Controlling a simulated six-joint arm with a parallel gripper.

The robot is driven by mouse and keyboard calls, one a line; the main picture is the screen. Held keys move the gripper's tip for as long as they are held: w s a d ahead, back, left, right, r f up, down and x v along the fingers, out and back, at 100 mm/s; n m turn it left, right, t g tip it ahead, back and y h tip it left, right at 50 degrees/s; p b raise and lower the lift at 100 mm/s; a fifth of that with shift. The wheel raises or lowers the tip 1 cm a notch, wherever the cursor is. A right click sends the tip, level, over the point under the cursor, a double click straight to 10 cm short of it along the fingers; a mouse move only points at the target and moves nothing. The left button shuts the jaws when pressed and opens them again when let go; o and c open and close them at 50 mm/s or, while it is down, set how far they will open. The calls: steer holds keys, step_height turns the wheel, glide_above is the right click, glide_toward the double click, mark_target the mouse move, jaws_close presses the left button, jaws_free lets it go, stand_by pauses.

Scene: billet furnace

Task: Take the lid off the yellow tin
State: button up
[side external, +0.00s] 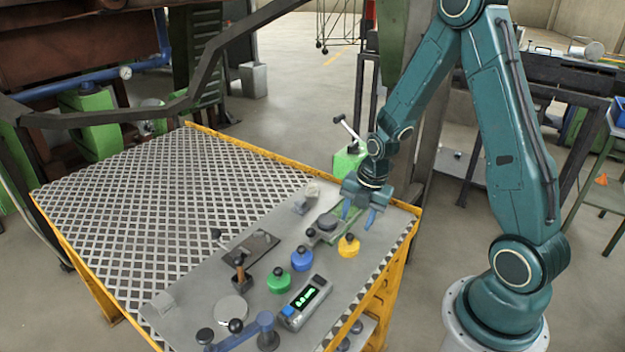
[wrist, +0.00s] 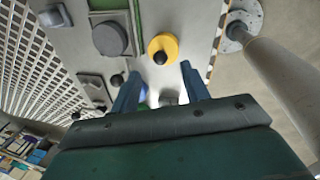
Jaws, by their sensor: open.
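The yellow tin (side external: 348,248) stands upright on the grey work plate near the table's right edge. A dark round knob (side external: 349,237) sits on top of its lid. In the wrist view the yellow tin (wrist: 163,43) is just beyond the fingertips, with its dark knob (wrist: 160,58) roughly midway between them in the picture. My gripper (side external: 358,216) is open and empty, pointing down, above and slightly behind the tin in the side view. It also shows in the wrist view (wrist: 160,70). The seam between lid and tin is too small to tell.
A blue tin (side external: 302,261) and a green tin (side external: 278,283), both knobbed, stand left of the yellow one. A grey device with a green display (side external: 305,300) lies in front. A dark round piece (side external: 327,222) is close by. The grating (side external: 150,200) at left is clear.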

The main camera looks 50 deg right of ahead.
mark_target(349, 239)
steer(key=shift+w+f, duration=0.1)
steer(key=shift+f, duration=0.35)
steer(key=shift+w+a+f, duration=0.1)
steer(key=shift+w+f, duration=0.05)
steer(key=shift+f, duration=0.7)
steer(key=shift+w+a+f, duration=0.1)
steer(key=shift+w+f, duration=0.1)
steer(key=shift+f, duration=0.65)
steer(key=shift+w+f, duration=0.15)
steer(key=shift+f, duration=0.7)
jaws_close()
